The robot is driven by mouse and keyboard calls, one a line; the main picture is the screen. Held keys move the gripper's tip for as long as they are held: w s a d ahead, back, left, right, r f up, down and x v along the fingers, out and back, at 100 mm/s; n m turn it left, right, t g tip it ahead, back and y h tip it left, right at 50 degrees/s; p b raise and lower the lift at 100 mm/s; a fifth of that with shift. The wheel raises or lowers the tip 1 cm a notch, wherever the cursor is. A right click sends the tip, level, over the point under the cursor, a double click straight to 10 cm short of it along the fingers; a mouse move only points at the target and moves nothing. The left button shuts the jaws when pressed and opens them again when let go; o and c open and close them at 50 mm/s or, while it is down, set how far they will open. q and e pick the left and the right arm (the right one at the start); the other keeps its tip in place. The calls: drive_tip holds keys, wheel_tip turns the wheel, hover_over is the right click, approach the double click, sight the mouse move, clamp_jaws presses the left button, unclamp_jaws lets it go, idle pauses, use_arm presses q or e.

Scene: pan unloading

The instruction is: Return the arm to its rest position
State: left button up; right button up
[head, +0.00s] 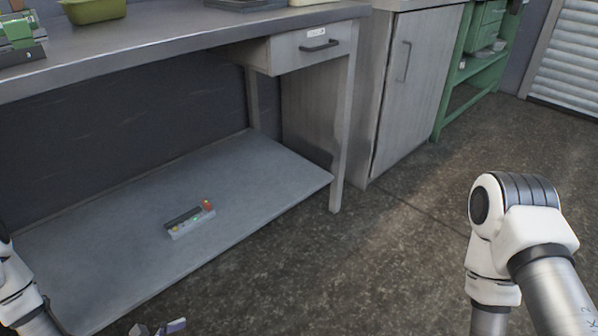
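My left arm (18,290) comes in at the lower left corner. Two small grey pieces at the bottom edge look like the top of my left gripper (157,329); the rest is cut off, so I cannot tell whether it is open or shut. My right arm (515,245) is bent at the lower right, over the floor. Its lower link runs out of the bottom of the picture, and its gripper is out of view. No pan is visible.
A metal workbench (180,38) with a drawer (312,48) stands at the left. A grey device with coloured buttons (190,221) lies on its lower shelf (270,170). A green container (95,10) is on top. A cabinet (415,80) and green shelving (480,70) stand beyond. The floor (400,250) is clear.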

use_arm(q)
drive_tip(key=s+d+r+m+g+y+p, duration=0.1)
drive_tip(key=d+r+m+g+p, duration=0.15)
drive_tip(key=r+p, duration=0.7)
drive_tip(key=s+d+r+m+g+y+p, duration=0.1)
drive_tip(key=d+r+m+p, duration=0.2)
drive_tip(key=r+p, duration=0.7)
drive_tip(key=s+d+r+m+g+y+p, duration=0.1)
drive_tip(key=d+r+m+g+p, duration=0.15)
drive_tip(key=r+p, duration=0.7)
drive_tip(key=s+a+m+g+y+p, duration=0.3)
drive_tip(key=s+a+m+y+p, duration=0.3)
drive_tip(key=m, duration=1.1)
drive_tip(key=s, duration=0.3)
drive_tip(key=shift+s+a+r+m+g, duration=0.2)
drive_tip(key=shift+s+r+m+g, duration=0.1)
drive_tip(key=shift+s+g, duration=0.1)
